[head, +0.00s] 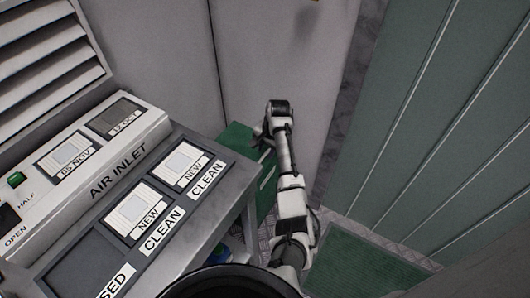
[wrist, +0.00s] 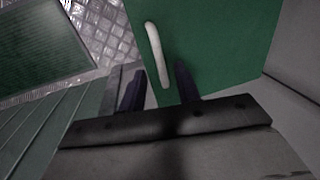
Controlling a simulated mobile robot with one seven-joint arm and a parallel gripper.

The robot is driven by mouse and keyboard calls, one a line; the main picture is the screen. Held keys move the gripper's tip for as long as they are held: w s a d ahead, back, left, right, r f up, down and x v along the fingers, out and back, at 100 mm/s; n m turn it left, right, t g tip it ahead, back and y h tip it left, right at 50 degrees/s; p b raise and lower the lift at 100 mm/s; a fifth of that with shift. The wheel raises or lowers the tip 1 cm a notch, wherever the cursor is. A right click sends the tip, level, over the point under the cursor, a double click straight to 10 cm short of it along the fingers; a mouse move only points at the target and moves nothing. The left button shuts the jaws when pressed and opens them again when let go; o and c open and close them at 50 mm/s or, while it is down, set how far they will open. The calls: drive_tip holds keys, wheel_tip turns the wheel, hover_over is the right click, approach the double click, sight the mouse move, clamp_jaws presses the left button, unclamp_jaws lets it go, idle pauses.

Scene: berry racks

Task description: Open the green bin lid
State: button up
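The green bin (head: 238,138) stands against the grey wall in the head view, partly hidden by my arm. In the wrist view its green lid (wrist: 220,45) fills the upper right and looks shut. A white bar handle (wrist: 153,42) is fixed near the left edge of this green surface. My gripper (wrist: 160,70) is open, with its two dark fingers apart. The handle's near end shows between the fingers in the picture; I cannot tell whether they touch it. In the head view my gripper (head: 262,138) is over the bin, its fingers mostly hidden.
A grey bench with labelled panels, including an AIR INLET panel (head: 118,170), stands left of the bin. A green ribbed wall (head: 430,120) is at right. A green floor mat (head: 365,262) lies on metal plate flooring, also visible in the wrist view (wrist: 35,45).

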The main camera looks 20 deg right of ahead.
drive_tip(key=shift+w+a+f, duration=0.1)
drive_tip(key=shift+f, duration=0.5)
drive_tip(key=shift+w+a+f, duration=0.1)
drive_tip(key=shift+f, duration=0.45)
clamp_jaws()
